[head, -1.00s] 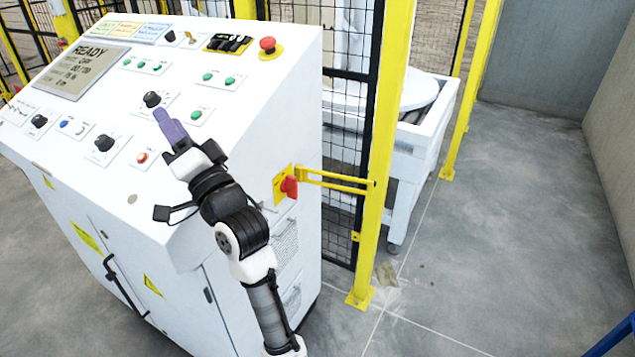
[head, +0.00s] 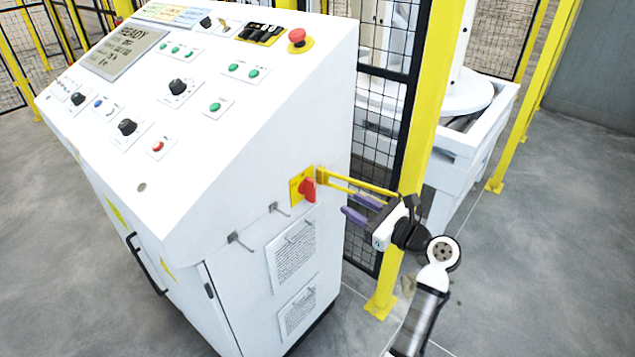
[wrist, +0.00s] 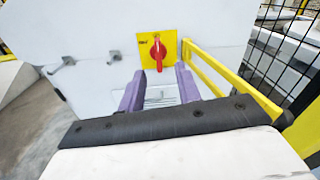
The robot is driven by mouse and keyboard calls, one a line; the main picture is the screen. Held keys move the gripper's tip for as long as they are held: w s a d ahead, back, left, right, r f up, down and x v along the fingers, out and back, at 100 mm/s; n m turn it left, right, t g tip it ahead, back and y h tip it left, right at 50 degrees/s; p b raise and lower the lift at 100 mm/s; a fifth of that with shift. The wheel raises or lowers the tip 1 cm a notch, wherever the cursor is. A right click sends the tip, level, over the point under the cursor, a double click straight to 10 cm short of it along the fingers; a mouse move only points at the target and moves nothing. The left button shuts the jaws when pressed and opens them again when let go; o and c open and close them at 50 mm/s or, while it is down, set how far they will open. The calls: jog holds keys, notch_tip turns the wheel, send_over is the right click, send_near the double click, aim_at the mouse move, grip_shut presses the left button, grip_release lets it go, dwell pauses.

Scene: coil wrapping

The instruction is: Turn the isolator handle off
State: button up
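The isolator handle (head: 308,189) is a red rotary handle on a yellow plate (head: 296,196) on the right side of the white control cabinet. In the wrist view the red handle (wrist: 158,52) points roughly up and down, with its lower end toward the gap between my fingers. My gripper (head: 361,208) has two purple fingers, spread apart and empty. It is to the right of the handle, facing the cabinet side, and apart from it. The fingers also show in the wrist view (wrist: 158,85), below and on either side of the handle's line.
Mesh fencing (head: 380,130) stands behind. Open floor lies at the right.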

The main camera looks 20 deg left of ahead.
aim_at(315, 187)
jog(key=shift+m, duration=0.6)
jog(key=p+x, duration=0.1)
jog(key=x, duration=0.3)
jog(key=p+x, duration=0.1)
jog(key=x, duration=0.3)
jog(key=f+p+x, duration=0.1)
jog(key=x, duration=0.2)
jog(key=shift+a, duration=0.45)
grip_shut()
